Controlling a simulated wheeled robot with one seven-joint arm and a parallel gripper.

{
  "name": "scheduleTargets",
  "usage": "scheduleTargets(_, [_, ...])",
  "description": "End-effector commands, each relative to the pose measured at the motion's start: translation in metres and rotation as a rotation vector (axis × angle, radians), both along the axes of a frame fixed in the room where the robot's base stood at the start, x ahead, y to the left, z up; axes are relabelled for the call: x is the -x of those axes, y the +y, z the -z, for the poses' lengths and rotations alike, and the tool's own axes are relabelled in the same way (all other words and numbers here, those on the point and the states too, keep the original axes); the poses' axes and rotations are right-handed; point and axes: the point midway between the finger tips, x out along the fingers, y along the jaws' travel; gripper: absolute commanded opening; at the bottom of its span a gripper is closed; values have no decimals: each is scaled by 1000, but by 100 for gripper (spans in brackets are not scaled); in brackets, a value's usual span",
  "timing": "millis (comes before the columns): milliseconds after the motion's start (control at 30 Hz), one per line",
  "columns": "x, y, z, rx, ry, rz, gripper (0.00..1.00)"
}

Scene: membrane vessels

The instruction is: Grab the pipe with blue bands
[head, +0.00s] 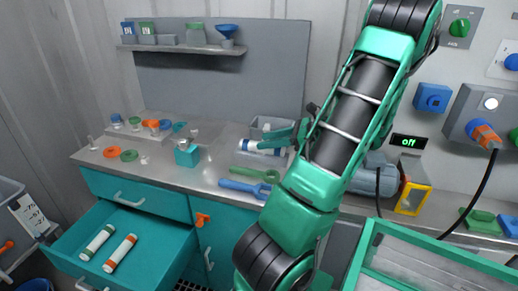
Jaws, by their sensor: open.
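The pipe with blue bands (264,147) is a white tube lying roughly crosswise on the grey counter (215,170), with a dark blue band near its left end. My gripper (278,141) is open, with its green fingers at the right part of this pipe. The pipe's right end is partly covered by the gripper. I cannot tell whether the fingers touch the pipe or straddle it. Two other white pipes lie in the open teal drawer below: one with green bands (97,242) and one with orange bands (120,253).
A grey bin (268,121) stands behind the pipe. A green wrench (252,175) and a blue wrench (243,188) lie in front. A teal block (187,155) and several coloured rings lie left. A shelf (185,48) hangs above. A green-framed case (430,250) stands front right.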

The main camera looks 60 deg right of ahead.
Motion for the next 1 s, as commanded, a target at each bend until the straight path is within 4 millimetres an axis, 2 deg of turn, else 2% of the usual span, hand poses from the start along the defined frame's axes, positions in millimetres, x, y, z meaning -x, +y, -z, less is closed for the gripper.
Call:
scheduleTargets(400, [-42, 10, 21, -1, 0, -2, 41])
scheduleTargets(700, [-46, 11, 23, 1, 1, -1, 41])
scheduleTargets(733, [-46, 11, 23, 1, 1, -1, 38])
scheduleTargets(867, [-46, 11, 23, 1, 1, -1, 8])
scheduleTargets(1000, [-46, 11, 23, 1, 1, -1, 8])
